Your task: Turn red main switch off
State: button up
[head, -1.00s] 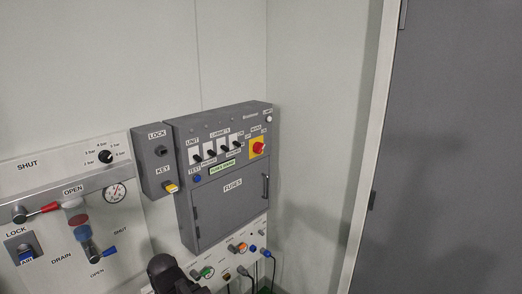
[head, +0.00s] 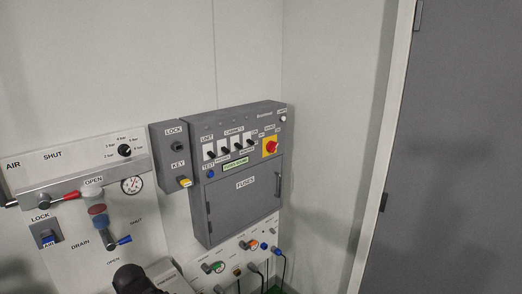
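The red main switch (head: 271,148) is a round red knob on a yellow plate. It sits at the upper right of the grey fuse box (head: 200,180) on the wall. The angle of its handle is too small to read. A dark rounded part at the bottom of the head view looks like my arm, well below and left of the switch. My gripper's fingers do not show.
Black toggle switches (head: 231,150) stand left of the red switch, above the fuse door (head: 245,200). A lock box with a yellow key (head: 185,182) juts out at left. Air valves with red and blue levers (head: 118,241) are further left. A grey door (head: 450,150) stands right.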

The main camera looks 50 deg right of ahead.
aim_at(272, 146)
jog(key=u, duration=0.65)
jog(key=k, duration=1.05)
jog(key=z, duration=1)
jog(key=i, duration=0.8)
jog(key=u, duration=0.1)
